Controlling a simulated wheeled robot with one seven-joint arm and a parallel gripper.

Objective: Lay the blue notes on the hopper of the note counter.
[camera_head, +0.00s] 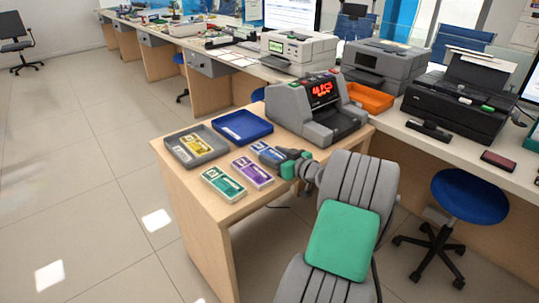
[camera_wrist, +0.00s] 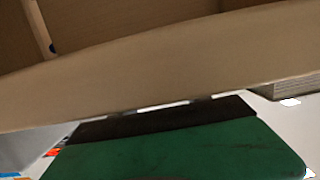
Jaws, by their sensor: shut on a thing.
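The blue notes (camera_head: 266,151) are a banded bundle at the front of the wooden desk, just in front of the note counter. My gripper (camera_head: 283,160) is shut on their right end, low over the desk top. I cannot tell whether the bundle touches the desk. The note counter (camera_head: 345,122) is grey and black with a lit red display, at the back right of the desk. Its hopper is hard to make out from here. The wrist view shows my green and black gripper (camera_wrist: 170,125) close up, with a tan surface beyond; the blue notes are not clear there.
Purple notes (camera_head: 253,172) and green notes (camera_head: 222,185) lie left of the blue notes. An orange tray (camera_head: 368,98) is right of the counter, on the long white counter top.

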